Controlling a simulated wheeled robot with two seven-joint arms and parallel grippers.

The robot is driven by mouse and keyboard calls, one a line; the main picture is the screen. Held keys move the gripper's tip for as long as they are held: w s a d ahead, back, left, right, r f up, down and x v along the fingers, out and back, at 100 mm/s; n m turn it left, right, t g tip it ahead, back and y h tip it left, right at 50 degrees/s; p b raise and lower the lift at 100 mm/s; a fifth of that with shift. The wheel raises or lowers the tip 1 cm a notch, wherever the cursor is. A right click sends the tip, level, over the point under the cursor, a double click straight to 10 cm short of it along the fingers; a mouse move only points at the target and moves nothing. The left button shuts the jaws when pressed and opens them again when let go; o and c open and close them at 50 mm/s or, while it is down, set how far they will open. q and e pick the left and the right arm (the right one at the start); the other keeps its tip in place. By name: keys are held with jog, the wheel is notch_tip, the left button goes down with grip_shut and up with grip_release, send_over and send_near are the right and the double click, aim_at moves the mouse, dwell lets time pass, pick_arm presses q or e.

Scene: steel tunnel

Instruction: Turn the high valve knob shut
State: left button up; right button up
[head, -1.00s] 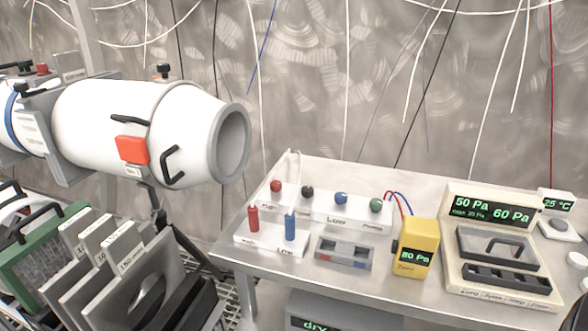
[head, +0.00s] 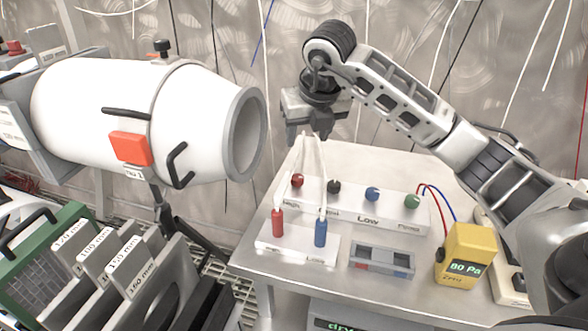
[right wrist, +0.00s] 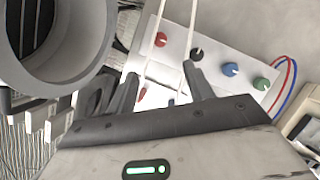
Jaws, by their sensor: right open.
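The red knob (head: 297,180), above the label that seems to read "High", stands at the left end of a white valve block (head: 345,213). Black (head: 334,187), blue (head: 372,194) and green (head: 412,201) knobs follow to its right. My right gripper (head: 306,132) hangs pointing down above the red-knob end, apart from it. In the right wrist view its fingers (right wrist: 160,85) are spread and empty, and the red knob (right wrist: 161,40) shows beyond them, between the finger directions. I cannot read the red knob's turn angle. My left gripper is out of view.
A large white duct (head: 110,110) is close on the left. A yellow gauge (head: 465,254) reads 80 Pa. A grey tray (head: 382,260) lies in front.

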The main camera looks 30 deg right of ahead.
aim_at(298, 177)
jog(key=p+x, duration=0.1)
jog(key=x, duration=1.4)
jog(key=shift+f, duration=0.3)
jog(key=shift+c, duration=0.3)
jog(key=c, duration=0.9)
